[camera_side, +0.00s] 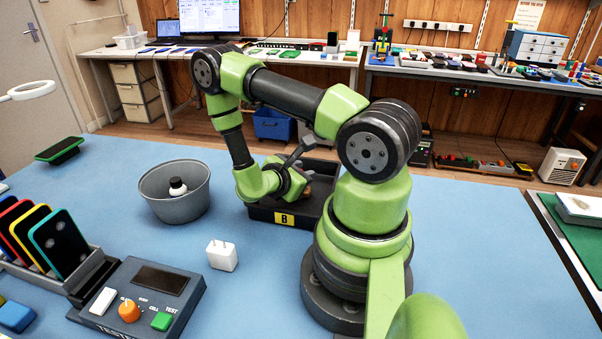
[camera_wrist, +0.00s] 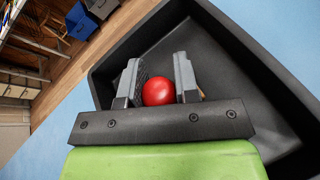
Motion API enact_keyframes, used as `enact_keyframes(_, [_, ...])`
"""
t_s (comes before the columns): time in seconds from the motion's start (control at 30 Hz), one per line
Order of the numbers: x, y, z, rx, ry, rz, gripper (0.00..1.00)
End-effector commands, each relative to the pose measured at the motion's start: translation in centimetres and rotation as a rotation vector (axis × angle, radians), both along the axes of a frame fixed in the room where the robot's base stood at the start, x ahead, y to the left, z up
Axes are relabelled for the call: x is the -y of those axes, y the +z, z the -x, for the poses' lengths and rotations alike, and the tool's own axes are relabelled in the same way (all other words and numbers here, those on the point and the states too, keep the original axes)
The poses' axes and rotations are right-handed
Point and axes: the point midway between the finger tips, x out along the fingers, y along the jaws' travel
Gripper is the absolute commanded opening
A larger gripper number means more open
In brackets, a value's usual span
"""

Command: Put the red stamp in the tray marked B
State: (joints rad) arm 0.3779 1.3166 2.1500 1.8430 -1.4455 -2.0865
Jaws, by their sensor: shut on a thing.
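In the wrist view my gripper (camera_wrist: 158,85) is shut on the red stamp (camera_wrist: 158,92), whose round red top shows between the two grey fingers. The stamp's lower part is hidden. The dark tray marked B (camera_wrist: 225,50) lies behind and around the fingers in that view. In the side view the tray (camera_side: 258,214) has a yellow B label on its front, and my gripper (camera_side: 297,187) is over it. My arm hides part of the tray. I cannot tell whether the stamp touches the tray floor.
A white plug (camera_side: 222,255) lies in front. A tester box (camera_side: 150,300) and a rack of phones (camera_side: 75,268) are at the front left. Blue table between is clear.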

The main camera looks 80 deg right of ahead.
Motion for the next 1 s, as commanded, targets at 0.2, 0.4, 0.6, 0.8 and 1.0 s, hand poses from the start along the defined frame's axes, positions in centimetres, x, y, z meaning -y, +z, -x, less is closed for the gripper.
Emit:
enact_keyframes(0.2, [0.0, -0.2, 0.0, 0.0, 0.0, 0.0, 0.54])
enact_keyframes(0.4, [0.0, -0.2, 0.0, 0.0, 0.0, 0.0, 0.54])
enact_keyframes(0.6, [-0.4, 0.2, -0.3, 0.0, 0.004, 0.0, 0.54])
enact_keyframes(0.8, [-3.2, 1.4, -1.4, 0.004, 0.01, 0.001, 0.54])
enact_keyframes(1.0, [-6.8, 3.0, -2.7, 0.004, 0.008, 0.001, 0.54])
